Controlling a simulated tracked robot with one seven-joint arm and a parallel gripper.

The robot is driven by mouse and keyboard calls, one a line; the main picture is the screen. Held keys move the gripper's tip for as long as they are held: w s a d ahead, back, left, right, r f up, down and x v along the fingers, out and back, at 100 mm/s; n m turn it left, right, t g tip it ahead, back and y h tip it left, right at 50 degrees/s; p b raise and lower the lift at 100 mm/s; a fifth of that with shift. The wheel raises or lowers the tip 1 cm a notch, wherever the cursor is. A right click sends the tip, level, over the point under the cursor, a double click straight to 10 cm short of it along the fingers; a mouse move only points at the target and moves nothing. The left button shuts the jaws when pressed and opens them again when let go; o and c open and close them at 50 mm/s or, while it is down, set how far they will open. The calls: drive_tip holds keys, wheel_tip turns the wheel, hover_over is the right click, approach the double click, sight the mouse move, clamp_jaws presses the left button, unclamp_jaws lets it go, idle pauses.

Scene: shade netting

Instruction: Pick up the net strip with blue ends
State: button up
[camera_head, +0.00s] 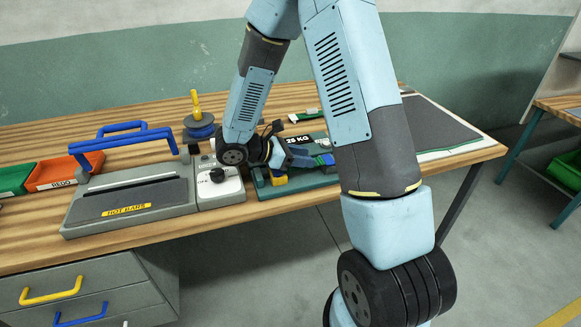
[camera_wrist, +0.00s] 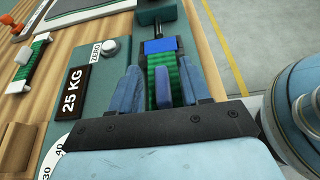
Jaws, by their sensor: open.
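The net strip with blue ends (camera_wrist: 160,46) is a green mesh band. In the wrist view one blue end shows at the far side and the green part runs back between my fingers; its near end is hidden by my gripper. It lies at the teal 25 KG device (camera_wrist: 97,72), by a dark metal part. My gripper (camera_wrist: 160,68) is open, with a blue finger on each side of the strip. Whether the fingers touch it I cannot tell. In the head view the strip (camera_head: 325,159) is partly hidden by my arm.
Another green strip with white ends (camera_wrist: 34,60) lies on the wooden bench left of the device. The bench edge is close to the device.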

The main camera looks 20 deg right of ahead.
drive_tip(key=shift+x, duration=0.9)
clamp_jaws()
